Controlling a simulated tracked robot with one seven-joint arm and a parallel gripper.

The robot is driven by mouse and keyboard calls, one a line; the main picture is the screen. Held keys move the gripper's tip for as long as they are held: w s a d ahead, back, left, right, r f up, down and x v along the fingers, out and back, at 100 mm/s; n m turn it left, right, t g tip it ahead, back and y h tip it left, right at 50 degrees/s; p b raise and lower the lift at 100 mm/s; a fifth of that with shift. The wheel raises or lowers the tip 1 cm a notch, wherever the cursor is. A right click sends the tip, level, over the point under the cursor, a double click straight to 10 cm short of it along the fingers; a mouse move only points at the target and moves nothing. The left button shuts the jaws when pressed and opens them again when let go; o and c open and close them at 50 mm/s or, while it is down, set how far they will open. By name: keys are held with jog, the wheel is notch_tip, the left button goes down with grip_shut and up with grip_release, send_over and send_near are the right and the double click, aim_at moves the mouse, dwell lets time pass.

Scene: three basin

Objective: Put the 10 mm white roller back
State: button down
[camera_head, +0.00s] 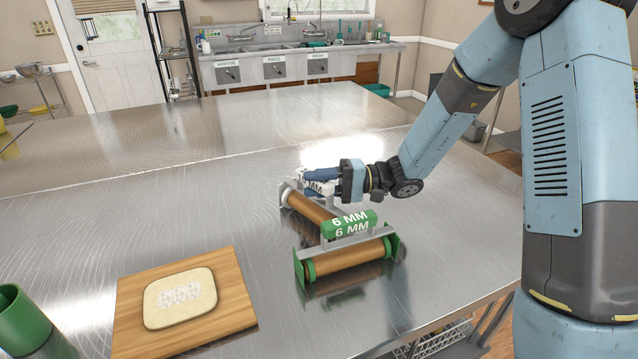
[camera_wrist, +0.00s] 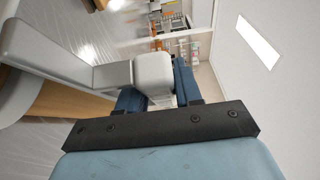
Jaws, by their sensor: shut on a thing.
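The white 10 mm roller (camera_head: 309,212) sits on the steel table, behind the green roller, with its wooden cylinder low and its grey frame and white handle above. My gripper (camera_head: 322,178) is shut on the white handle, reaching in from the right. In the wrist view the handle's white end (camera_wrist: 154,72) is between my blue fingers, and the grey frame (camera_wrist: 58,55) and wooden cylinder (camera_wrist: 60,98) show at the left. I cannot tell whether the white roller touches the table or the green roller.
The green 6 mm roller (camera_head: 349,262) stands just in front. A wooden board (camera_head: 236,287) with flattened dough (camera_head: 180,297) lies front left, and a green container (camera_head: 22,322) is at the left corner. The table (camera_head: 130,215) is clear at left and behind. Sinks (camera_head: 275,69) stand at the back wall.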

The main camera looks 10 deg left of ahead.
jog(key=shift+f, duration=0.3)
jog(key=shift+s+d+f, duration=0.1)
jog(key=shift+d+f, duration=0.05)
jog(key=shift+f, duration=0.2)
jog(key=c, duration=0.8)
grip_release()
jog(key=shift+f, duration=0.1)
jog(key=shift+o, duration=0.2)
jog(key=shift+r, duration=0.35)
jog(key=shift+w+d+r, duration=0.15)
jog(key=shift+w+r, duration=0.05)
jog(key=shift+r, duration=0.05)
jog(key=v, duration=1.1)
jog(key=shift+d+r, duration=0.2)
jog(key=shift+r, duration=0.1)
